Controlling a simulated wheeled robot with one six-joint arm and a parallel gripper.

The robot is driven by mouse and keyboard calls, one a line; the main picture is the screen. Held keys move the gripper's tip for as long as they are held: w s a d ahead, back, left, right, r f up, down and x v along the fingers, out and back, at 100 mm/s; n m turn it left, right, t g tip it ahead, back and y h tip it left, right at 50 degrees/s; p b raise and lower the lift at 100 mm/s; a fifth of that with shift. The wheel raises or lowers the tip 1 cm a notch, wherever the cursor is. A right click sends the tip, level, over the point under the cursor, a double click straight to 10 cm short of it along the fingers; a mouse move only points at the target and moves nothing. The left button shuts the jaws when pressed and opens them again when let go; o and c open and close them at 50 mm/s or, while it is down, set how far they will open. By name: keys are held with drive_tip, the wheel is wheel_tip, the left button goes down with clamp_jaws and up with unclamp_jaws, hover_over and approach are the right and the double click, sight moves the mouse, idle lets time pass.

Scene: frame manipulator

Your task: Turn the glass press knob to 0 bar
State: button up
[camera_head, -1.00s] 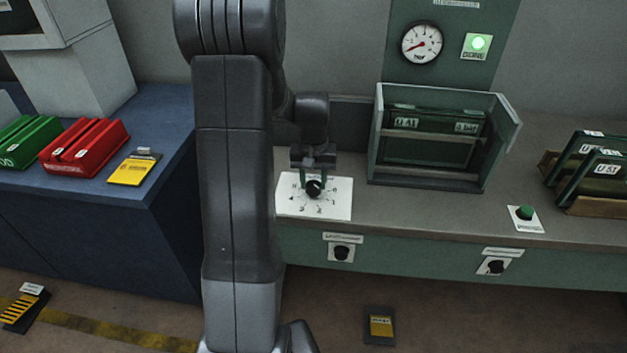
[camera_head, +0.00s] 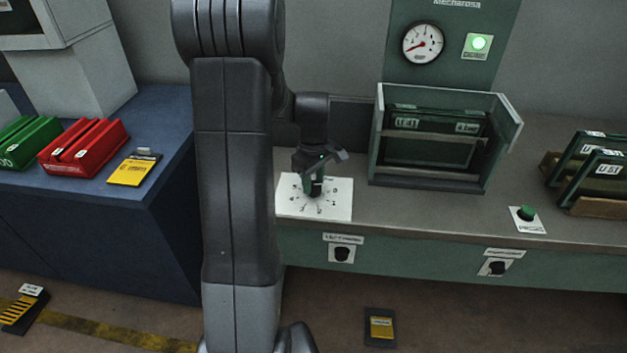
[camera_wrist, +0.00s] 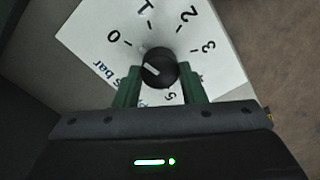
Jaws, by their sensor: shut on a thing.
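The black knob (camera_wrist: 160,68) sits on a white dial plate (camera_wrist: 90,35) printed with numbers and "bar". In the wrist view a short white mark lies on the left part of the knob's top; the exact number it faces is hard to tell. The 0 is up and left of the knob. My gripper (camera_wrist: 160,82) is shut on the knob, with one green finger on each side. In the head view my gripper (camera_head: 314,186) is over the dial plate (camera_head: 338,205), tilted askew, and hides most of the knob.
A round gauge (camera_head: 422,43) with a red needle hangs beside a lit green lamp (camera_head: 478,44). A glass-walled press frame (camera_head: 505,150) stands right of the dial. A green button (camera_head: 525,212) and two front knobs (camera_head: 342,254) (camera_head: 497,268) are nearby.

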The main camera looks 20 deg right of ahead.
sight(314, 184)
drive_tip(key=shift+r+n, duration=0.1)
drive_tip(key=shift+n, duration=1)
drive_tip(key=o, duration=1)
wheel_tip(314, 184, up, 14)
wheel_tip(314, 184, down, 14)
drive_tip(key=shift+f, duration=0.1)
idle(0.5)
